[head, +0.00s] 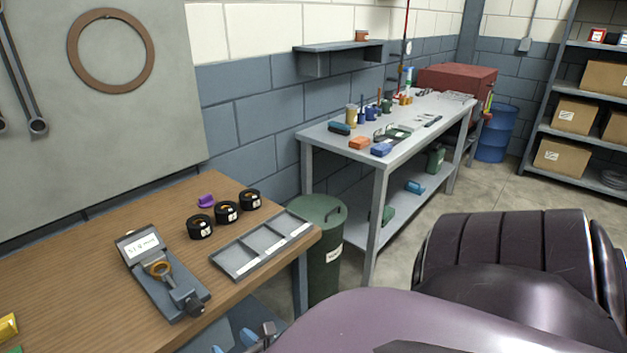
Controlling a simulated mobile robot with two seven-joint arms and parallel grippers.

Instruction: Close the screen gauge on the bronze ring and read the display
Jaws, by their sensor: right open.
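The screen gauge (171,292) lies on the wooden bench, a grey slide body with a white display (140,244). The display carries dark characters ending in "mm"; the digits are too small to read surely. A small bronze ring (159,269) sits on the gauge just below the display; I cannot tell whether both jaws touch it. My right gripper (234,343) is at the bottom edge, low in front of the bench and apart from the gauge. It is open, partly cut off, with nothing visible in it. My left gripper is not in view.
Three black round pieces (227,212), a purple piece (206,201) and a grey divided tray (262,245) lie right of the gauge. A large copper-coloured ring (110,50) hangs on the wall board. A green bin (319,250) stands beside the bench. Bare wood lies left of the gauge.

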